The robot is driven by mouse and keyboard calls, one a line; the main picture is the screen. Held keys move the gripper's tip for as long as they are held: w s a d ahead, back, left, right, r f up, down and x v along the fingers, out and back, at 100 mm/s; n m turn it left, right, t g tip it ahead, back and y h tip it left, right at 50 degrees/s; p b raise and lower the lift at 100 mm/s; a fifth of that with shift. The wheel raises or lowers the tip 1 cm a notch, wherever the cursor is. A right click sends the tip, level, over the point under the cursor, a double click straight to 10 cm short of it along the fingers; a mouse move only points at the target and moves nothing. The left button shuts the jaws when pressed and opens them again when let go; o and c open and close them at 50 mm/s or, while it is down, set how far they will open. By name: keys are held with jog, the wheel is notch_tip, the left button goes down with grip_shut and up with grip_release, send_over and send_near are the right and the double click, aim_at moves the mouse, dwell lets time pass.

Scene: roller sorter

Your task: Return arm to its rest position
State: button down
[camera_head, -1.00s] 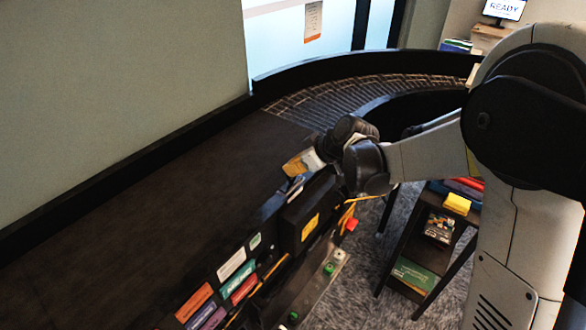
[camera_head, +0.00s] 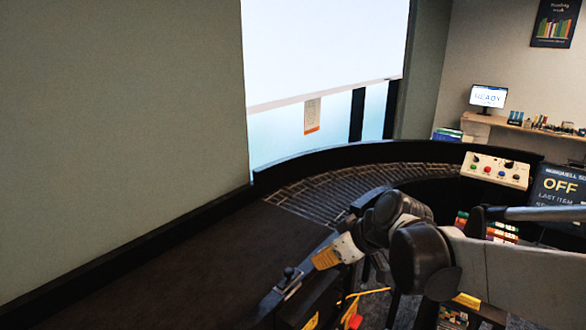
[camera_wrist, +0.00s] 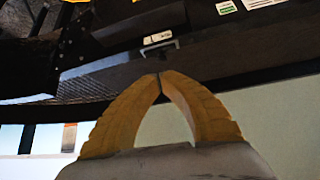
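My gripper (camera_head: 326,258) is above the dark belt's right edge in the head view, pointing left, with my arm reaching in from the right. In the wrist view its two yellow fingers (camera_wrist: 159,78) meet at the tips, and nothing shows between them. No held object is visible in either view.
The dark conveyor bed (camera_head: 200,265) runs along the wall and joins a curved roller section (camera_head: 330,190). A control box with knobs (camera_head: 496,170) and a screen reading OFF (camera_head: 562,188) stand at the right. A monitor (camera_head: 488,96) sits on a far shelf.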

jog(key=s+d+f+m+h+b, duration=0.2)
jog(key=s+d+f+m+b, duration=0.2)
jog(key=s+f, duration=0.5)
jog(key=s+d+f+m+t+h+b, duration=0.1)
jog(key=s+d+f+m+h+b, duration=0.2)
jog(key=s+d+f+b, duration=0.5)
jog(key=s+f+m+b, duration=0.1)
jog(key=s+b, duration=0.2)
jog(key=shift+s+f+m, duration=0.15)
jog(key=shift+s+m, duration=0.05)
jog(key=shift+m, duration=0.2)
